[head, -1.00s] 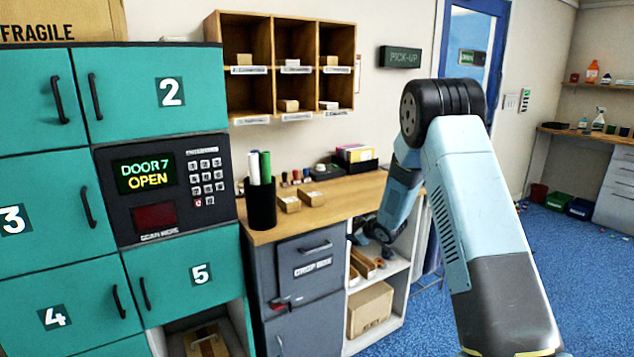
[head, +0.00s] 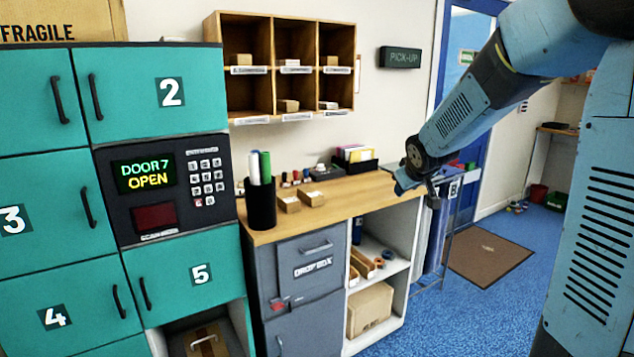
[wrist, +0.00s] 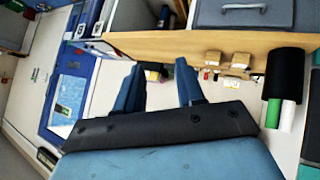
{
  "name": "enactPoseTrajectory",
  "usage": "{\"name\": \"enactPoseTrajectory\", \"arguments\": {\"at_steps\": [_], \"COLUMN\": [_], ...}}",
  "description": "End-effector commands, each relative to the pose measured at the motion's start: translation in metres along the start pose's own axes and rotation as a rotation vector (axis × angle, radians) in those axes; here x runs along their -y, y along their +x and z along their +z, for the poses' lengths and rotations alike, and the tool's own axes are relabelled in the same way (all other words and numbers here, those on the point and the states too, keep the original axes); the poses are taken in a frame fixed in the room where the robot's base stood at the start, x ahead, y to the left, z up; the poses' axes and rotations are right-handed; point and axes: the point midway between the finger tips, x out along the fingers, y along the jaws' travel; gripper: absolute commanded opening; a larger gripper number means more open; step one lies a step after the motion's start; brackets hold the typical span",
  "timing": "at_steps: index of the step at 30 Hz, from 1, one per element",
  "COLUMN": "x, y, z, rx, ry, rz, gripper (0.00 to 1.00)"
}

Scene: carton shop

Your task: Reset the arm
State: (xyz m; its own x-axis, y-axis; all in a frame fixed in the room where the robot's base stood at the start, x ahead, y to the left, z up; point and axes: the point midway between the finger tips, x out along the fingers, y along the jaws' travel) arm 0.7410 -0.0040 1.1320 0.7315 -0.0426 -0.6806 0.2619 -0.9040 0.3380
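My arm (head: 500,75) is raised and bent, reaching from the right side of the head view toward the counter. My gripper (wrist: 160,80) shows two blue fingers standing apart with nothing held between them in the wrist view. In the head view my gripper is small and partly hidden by its own wrist, by the right end of the wooden counter (head: 345,208).
Green lockers (head: 60,190) with a keypad panel reading "DOOR 7 OPEN" (head: 145,175) stand at left. The counter carries a black pen cup (head: 262,205), small cartons (head: 289,204) and stamps. A cubby shelf (head: 290,116) hangs above. Blue floor (head: 475,325) is open at right.

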Motion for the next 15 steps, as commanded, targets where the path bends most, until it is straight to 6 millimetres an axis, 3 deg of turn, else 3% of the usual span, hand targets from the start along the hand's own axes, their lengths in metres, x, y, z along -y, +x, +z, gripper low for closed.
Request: {"name": "enactPoseTrajectory", "arguments": {"at_steps": [3, 15], "x": [-0.003, 0.011], "y": [-0.040, -0.155], "z": [0.013, 0.076], "rx": [0.033, 0.154], "ry": [0.053, 0.224], "rz": [0.009, -0.001], "gripper": [0.38, 0.38]}}
